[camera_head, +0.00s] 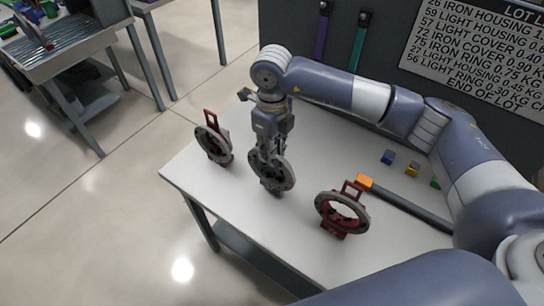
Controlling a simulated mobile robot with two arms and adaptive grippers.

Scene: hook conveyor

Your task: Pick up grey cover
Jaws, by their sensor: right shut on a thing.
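The grey cover (283,181) is a round dark grey disc with a lighter rim, standing upright near the left-front part of the white table. My right gripper (268,155) reaches down from above and is shut on its upper edge. The fingers hide part of the disc. I cannot tell whether the cover touches the tabletop. My left gripper does not show.
A red-framed ring part (214,146) stands to the left, another (343,209) to the right. An orange-ended dark bar (410,208) and small coloured blocks (388,157) lie on the table (275,235). A lot-list sign (480,50) hangs behind.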

